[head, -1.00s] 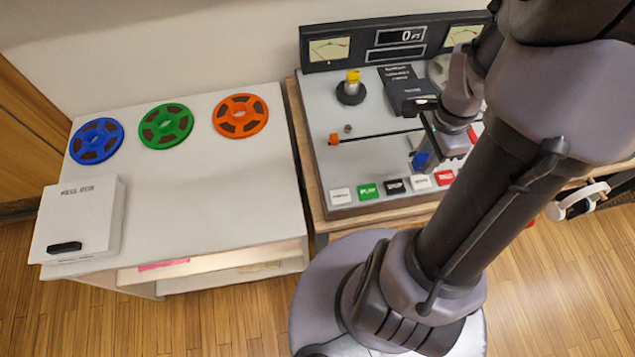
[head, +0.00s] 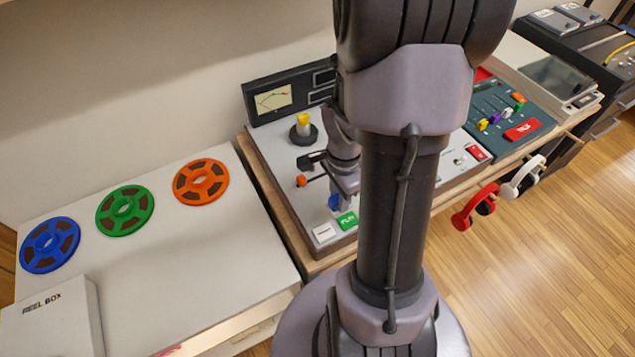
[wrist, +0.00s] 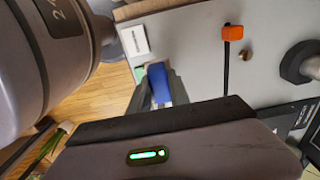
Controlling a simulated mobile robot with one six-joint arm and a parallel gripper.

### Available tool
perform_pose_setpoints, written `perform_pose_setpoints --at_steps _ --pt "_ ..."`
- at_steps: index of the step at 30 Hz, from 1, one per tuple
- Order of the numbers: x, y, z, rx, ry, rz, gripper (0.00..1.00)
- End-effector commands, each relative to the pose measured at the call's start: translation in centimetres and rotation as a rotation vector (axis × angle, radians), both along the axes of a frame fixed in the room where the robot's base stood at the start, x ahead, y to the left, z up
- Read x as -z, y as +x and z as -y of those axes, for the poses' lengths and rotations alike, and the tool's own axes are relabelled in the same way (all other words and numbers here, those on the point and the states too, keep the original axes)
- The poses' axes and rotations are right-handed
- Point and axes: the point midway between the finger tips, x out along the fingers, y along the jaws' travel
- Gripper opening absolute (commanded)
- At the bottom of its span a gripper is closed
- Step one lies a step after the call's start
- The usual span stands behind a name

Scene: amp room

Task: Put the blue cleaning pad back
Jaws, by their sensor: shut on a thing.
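The blue cleaning pad (wrist: 158,84) is held between the fingers of my gripper (wrist: 162,100) in the wrist view. In the head view a small part of the blue pad (head: 334,202) shows below my gripper (head: 340,200), just behind the green PLAY button (head: 347,220). My gripper is shut on the pad, over the front left part of the tape machine's grey top (head: 275,150). My arm hides the middle of the machine. I cannot tell whether the pad touches the machine.
An orange block (head: 301,180) sits on the machine left of my gripper, with a yellow-topped post (head: 303,128) behind it. Blue, green and orange reels (head: 201,183) lie on the white table at left, by the reel box (head: 50,320). Headphones (head: 474,206) hang at the front edge.

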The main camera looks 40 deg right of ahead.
Motion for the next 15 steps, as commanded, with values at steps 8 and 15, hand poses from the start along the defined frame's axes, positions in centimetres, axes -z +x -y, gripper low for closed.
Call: perform_pose_setpoints --at_steps 8,15 --pt "0.6 4.8 0.1 -0.001 0.000 0.000 0.00" --pt "4.3 5.0 0.1 0.000 0.000 -0.002 0.00"
